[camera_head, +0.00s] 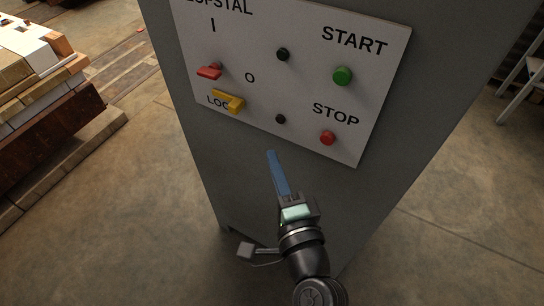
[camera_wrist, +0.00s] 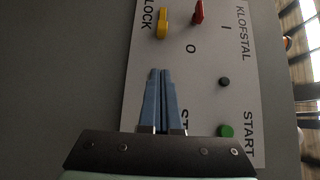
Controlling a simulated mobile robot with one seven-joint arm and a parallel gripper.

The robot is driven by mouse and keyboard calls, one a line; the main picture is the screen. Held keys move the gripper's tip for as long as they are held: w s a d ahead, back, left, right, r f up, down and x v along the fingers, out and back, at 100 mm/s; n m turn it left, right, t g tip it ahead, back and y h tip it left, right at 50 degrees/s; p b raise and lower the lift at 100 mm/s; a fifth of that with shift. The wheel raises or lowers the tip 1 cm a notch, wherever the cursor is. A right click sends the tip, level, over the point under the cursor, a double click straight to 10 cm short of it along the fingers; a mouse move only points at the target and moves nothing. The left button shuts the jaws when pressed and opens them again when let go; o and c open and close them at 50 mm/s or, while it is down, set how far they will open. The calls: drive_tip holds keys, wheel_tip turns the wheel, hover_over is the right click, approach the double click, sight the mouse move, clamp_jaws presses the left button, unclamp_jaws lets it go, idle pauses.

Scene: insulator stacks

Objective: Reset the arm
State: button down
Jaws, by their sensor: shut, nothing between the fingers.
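My gripper (camera_head: 270,154) has blue fingers and is shut and empty. In the head view it is in front of the grey cabinet (camera_head: 240,170), below the white control panel (camera_head: 300,50). In the wrist view its closed fingers (camera_wrist: 160,72) point at the panel and hide part of the STOP label. The panel bears a red switch (camera_head: 209,72), a yellow lock handle (camera_head: 229,102), a green START button (camera_head: 343,75) and a red STOP button (camera_head: 328,138). The red STOP button is hidden in the wrist view. I cannot tell the distance from fingertips to panel.
Two small black knobs (camera_head: 282,54) sit on the panel. Stacked boards and blocks (camera_head: 45,100) stand at the left. A pale metal frame (camera_head: 525,85) stands at the far right. The concrete floor (camera_head: 450,210) at the right is clear.

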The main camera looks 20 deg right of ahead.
drive_tip(key=shift+s, duration=0.1)
idle(0.3)
drive_tip(key=w+a+r+n+t+y+p, duration=0.1)
drive_tip(key=w+a+r+n+t, duration=0.2)
drive_tip(key=r, duration=0.7)
drive_tip(key=a+r+n+y+p, duration=0.1)
drive_tip(key=a+r+n, duration=0.2)
drive_tip(key=r+n, duration=0.5)
drive_tip(key=w+a+r+n+t+y+p, duration=0.1)
drive_tip(key=w+a+r+n+t, duration=0.15)
drive_tip(key=r, duration=1.05)
drive_tip(key=s+a+r+n+t, duration=0.1)
drive_tip(key=s+r+n, duration=0.1)
drive_tip(key=r, duration=0.5)
drive_tip(key=s+a+r+n+t+p, duration=0.1)
drive_tip(key=s+a+r+n, duration=0.1)
drive_tip(key=s+r, duration=0.3)
drive_tip(key=s+a+r+n+t+p, duration=0.1)
drive_tip(key=s+a+r+n+t, duration=0.1)
drive_tip(key=r, duration=0.6)
drive_tip(key=shift+s+a+r+h, duration=0.15)
drive_tip(key=shift+s+r+h, duration=0.2)
drive_tip(key=shift+s, duration=0.4)
